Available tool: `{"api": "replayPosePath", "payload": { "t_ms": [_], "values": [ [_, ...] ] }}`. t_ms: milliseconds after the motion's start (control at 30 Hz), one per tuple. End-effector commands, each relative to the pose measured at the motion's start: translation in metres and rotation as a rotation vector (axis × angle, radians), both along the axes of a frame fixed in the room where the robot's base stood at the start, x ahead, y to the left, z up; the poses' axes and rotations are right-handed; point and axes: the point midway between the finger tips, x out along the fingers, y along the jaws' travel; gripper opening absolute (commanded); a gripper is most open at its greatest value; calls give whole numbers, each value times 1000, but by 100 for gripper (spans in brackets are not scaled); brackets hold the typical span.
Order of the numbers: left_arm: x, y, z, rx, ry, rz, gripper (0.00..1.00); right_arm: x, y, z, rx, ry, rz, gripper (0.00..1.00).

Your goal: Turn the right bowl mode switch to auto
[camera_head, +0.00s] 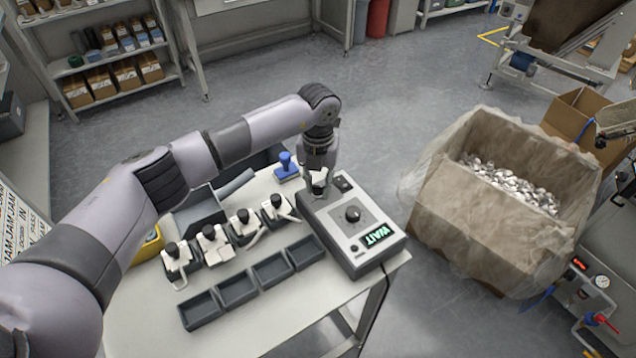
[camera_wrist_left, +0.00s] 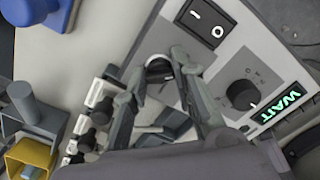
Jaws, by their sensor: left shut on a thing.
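My left gripper (camera_head: 318,188) reaches down at the far left corner of a grey control box (camera_head: 376,257). I cannot tell whether the piece rests on the box. The box has a black rotary knob (camera_head: 352,214), a rocker switch (camera_head: 343,184) and a green display (camera_head: 378,234) reading WAIT. A panel with a red readout and gauge (camera_head: 602,281) shows at the right edge. No bowl mode switch can be clearly identified. My right gripper is not in view.
Several toggle clamps (camera_head: 213,243) and dark empty trays (camera_head: 236,289) stand on the white table (camera_head: 250,336) left of the box. A blue-handled stamp (camera_head: 286,167) is behind.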

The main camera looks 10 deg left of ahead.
Motion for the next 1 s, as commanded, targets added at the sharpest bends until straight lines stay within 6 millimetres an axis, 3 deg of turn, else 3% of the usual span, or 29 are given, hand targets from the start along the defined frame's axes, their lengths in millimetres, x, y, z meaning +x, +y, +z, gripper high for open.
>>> {"api": "replayPosePath", "payload": {
  "t_ms": [333,367,667,1000],
  "values": [
    [0,1,1,0,-1,5,0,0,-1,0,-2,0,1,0],
    [0,1,1,0,-1,5,25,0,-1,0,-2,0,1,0],
    [0,0,0,0,-1,4,44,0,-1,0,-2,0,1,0],
    [0,0,3,0,-1,3,44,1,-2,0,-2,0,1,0]
  ]
}}
